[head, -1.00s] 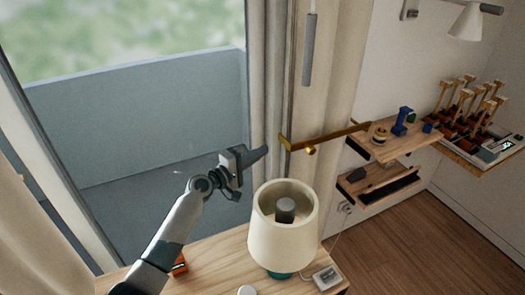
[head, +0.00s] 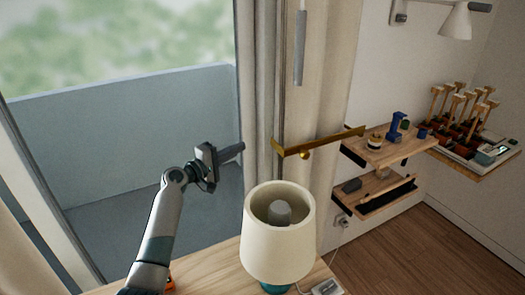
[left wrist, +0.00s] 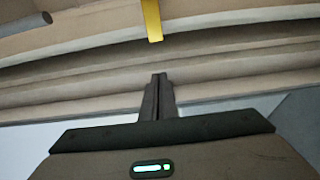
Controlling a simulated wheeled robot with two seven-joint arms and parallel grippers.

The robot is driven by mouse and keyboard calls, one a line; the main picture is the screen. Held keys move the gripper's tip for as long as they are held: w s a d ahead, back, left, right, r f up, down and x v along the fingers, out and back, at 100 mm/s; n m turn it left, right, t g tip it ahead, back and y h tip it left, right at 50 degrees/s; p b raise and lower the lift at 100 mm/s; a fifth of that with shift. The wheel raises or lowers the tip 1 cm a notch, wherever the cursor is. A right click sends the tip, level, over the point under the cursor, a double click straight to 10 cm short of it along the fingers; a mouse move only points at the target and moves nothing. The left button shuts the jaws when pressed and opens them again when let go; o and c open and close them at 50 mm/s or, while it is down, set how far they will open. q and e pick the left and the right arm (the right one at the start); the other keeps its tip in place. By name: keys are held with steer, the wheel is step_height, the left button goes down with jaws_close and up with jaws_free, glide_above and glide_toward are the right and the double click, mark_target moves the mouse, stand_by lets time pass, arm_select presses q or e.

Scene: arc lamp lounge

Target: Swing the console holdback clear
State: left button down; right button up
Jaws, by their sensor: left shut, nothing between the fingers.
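The brass holdback (head: 325,143) is a bar reaching across the curtain beside the window, with a small round knob below it. Its end (left wrist: 152,22) also shows at the top of the left wrist view, ahead of my fingertips and apart from them. My left gripper (head: 240,148) is shut and empty, left of the holdback's near end, in front of the curtain (head: 260,90). The closed fingers (left wrist: 159,82) point toward the curtain folds in the left wrist view. My right gripper is not in view.
A lamp with a cream shade (head: 279,240) stands on the wooden console (head: 222,262) below the holdback. A grey rod (head: 300,48) hangs above. Wall shelves (head: 378,150) with small items lie to the right, near a tray of wooden-handled things (head: 465,125).

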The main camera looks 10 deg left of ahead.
arm_select(q)
steer(key=shift+w+a, duration=0.1)
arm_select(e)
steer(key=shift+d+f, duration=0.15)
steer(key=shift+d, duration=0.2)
